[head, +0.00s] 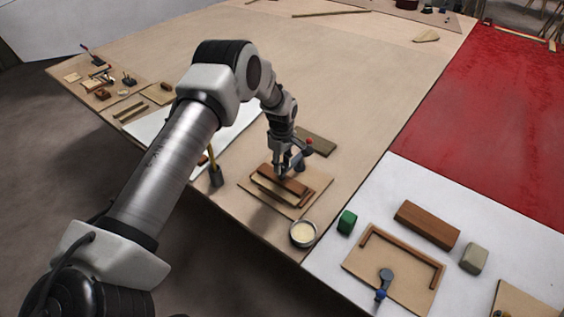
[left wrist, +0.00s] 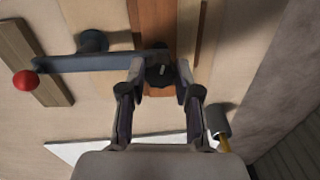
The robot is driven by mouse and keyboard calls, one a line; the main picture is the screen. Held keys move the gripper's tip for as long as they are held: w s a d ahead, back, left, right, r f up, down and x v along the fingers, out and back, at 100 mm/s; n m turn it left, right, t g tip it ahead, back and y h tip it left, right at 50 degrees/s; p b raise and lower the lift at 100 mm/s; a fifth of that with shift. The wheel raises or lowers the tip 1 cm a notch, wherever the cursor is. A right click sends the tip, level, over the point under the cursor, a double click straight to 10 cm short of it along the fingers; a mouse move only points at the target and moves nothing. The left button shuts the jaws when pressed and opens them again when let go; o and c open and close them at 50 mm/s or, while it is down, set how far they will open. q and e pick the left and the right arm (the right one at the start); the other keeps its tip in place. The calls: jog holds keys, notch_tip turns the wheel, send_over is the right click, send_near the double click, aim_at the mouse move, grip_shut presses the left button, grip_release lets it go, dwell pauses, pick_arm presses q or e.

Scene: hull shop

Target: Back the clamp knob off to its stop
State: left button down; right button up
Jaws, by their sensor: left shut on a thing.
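My left gripper (left wrist: 160,72) is shut on the dark clamp knob (left wrist: 158,76), with one finger on each side of it. The knob sits at the end of a grey clamp arm (left wrist: 95,62) that has a red ball (left wrist: 25,80) at its other end. Below the knob lies a brown wooden block (left wrist: 152,22). In the head view, my left gripper (head: 281,168) points down over the block (head: 284,184) on a thin board (head: 258,198), and the red ball (head: 309,142) shows beside it. The fingers hide the knob there. My right gripper is out of view.
A round tin (head: 303,234) stands by the board's near corner. On the white surface are a green block (head: 347,222), a brown block (head: 427,224) and a second clamp with a blue ball (head: 381,294).

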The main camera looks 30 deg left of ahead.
pick_arm(q)
jog(key=shift+s+f+n+p, duration=0.1)
jog(key=shift+n+p, duration=0.05)
jog(key=shift+n, duration=0.6)
jog(key=shift+s+f+n+p, duration=0.1)
jog(key=shift+n+p, duration=0.05)
jog(key=shift+n, duration=0.6)
jog(key=c, duration=0.8)
grip_release()
jog(key=shift+w, duration=0.1)
jog(key=shift+w+r, duration=0.1)
jog(key=shift+r, duration=0.1)
notch_tip(320, 180, up, 12)
jog(key=shift+f, duration=0.15)
